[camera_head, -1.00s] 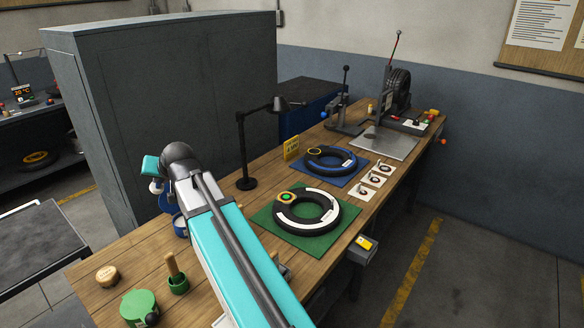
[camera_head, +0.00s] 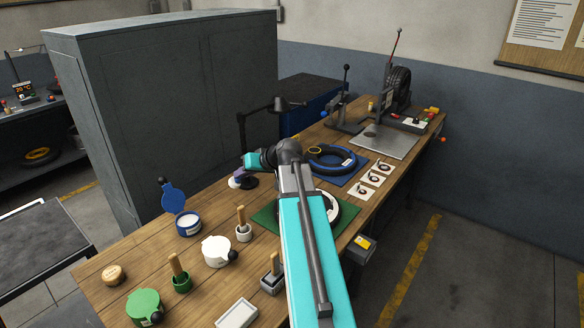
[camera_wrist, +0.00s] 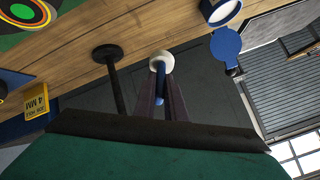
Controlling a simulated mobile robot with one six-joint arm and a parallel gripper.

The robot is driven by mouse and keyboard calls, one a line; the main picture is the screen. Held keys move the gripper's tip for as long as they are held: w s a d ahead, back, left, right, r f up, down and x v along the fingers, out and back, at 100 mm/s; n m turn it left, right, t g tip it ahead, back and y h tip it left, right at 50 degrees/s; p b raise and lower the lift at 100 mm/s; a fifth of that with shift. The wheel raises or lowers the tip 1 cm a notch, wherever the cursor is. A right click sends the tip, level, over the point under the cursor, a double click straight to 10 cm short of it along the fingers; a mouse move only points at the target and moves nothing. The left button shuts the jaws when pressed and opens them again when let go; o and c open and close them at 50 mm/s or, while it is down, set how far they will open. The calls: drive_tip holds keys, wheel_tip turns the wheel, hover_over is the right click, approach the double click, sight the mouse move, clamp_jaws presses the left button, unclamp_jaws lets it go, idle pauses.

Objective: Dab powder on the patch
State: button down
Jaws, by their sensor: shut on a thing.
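My gripper (camera_wrist: 165,95) is shut on the blue handle of a white round dabber (camera_wrist: 161,60). In the head view the dabber (camera_head: 235,182) hangs low at the gripper, beside the lamp base. The open blue powder pot (camera_head: 189,227) with white powder stands left of the gripper, its blue lid tipped up. The ringed patch (camera_wrist: 26,12) shows at the top left of the wrist view. In the head view my arm hides the patch and most of the tube on the green mat (camera_head: 265,213).
A black desk lamp (camera_head: 240,135) stands close to my gripper; its pole (camera_wrist: 116,90) is beside the dabber in the wrist view. A white tin (camera_head: 217,251), tool pots and a green tin (camera_head: 145,303) fill the front left. A second tube (camera_head: 345,157) lies on a blue mat.

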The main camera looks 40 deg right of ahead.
drive_tip(key=s+d+n+y+p, duration=0.1)
drive_tip(key=s+d+p, duration=0.1)
drive_tip(key=s+d, duration=0.7)
drive_tip(key=d, duration=0.4)
drive_tip(key=shift+s+d+r, duration=0.15)
drive_tip(key=shift+s+d, duration=0.05)
drive_tip(key=shift+d, duration=0.05)
